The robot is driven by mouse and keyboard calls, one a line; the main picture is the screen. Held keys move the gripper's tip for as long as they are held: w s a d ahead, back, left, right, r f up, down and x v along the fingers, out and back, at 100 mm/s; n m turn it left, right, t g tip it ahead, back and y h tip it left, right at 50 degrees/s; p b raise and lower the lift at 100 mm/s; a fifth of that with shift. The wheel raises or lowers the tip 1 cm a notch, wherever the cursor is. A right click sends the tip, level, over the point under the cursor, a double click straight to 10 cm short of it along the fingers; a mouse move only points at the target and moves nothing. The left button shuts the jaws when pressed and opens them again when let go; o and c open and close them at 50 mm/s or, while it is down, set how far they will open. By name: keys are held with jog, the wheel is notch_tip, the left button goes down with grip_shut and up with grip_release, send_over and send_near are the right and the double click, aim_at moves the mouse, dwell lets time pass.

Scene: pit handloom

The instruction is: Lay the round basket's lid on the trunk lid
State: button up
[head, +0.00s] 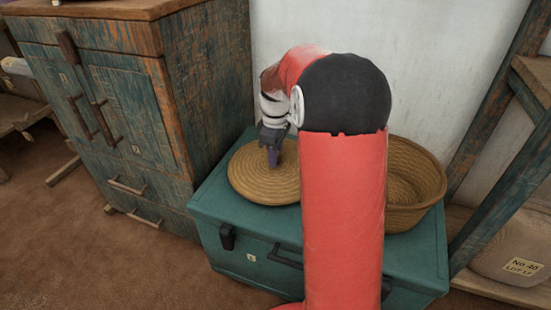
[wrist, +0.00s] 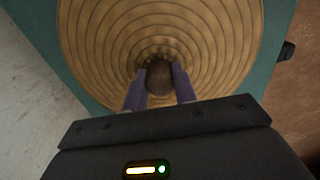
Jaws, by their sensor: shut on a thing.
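The round basket's lid (head: 262,184) is a flat coiled straw disc over the left part of the trunk lid (head: 222,200), a green top. The head view does not settle whether it rests there or hovers just above. My gripper (head: 273,157) is shut on the lid's central knob, and the wrist view shows the two purple fingers (wrist: 159,85) on either side of the dark knob (wrist: 159,76). The round basket (head: 408,190), open and without its lid, stands on the right part of the trunk, partly hidden behind my red arm.
A worn blue-green wooden cabinet (head: 125,100) stands close at the left of the trunk. A white wall (head: 430,60) is behind. A wooden rack with a sack (head: 512,258) labelled No 40 stands at the right. Brown floor is free in front at the left.

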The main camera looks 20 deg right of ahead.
jog(key=shift+f, duration=0.6)
jog(key=shift+f, duration=0.15)
jog(key=o, duration=1)
jog(key=shift+o, duration=0.2)
notch_tip(320, 180, up, 12)
jog(key=p, duration=0.2)
jog(key=s+a+r+m+t, duration=0.4)
jog(key=s+a, duration=0.3)
jog(key=s, duration=0.5)
jog(key=s+a+f+m, duration=0.1)
jog(key=s+a+m, duration=0.1)
jog(key=s, duration=0.4)
jog(key=s+a+f+m+t, duration=0.1)
jog(key=s+f+m, duration=0.1)
jog(key=s, duration=0.5)
jog(key=shift+s+a+f+m+t, duration=0.15)
jog(key=shift+a+m+t, duration=0.2)
jog(key=shift+m, duration=0.15)
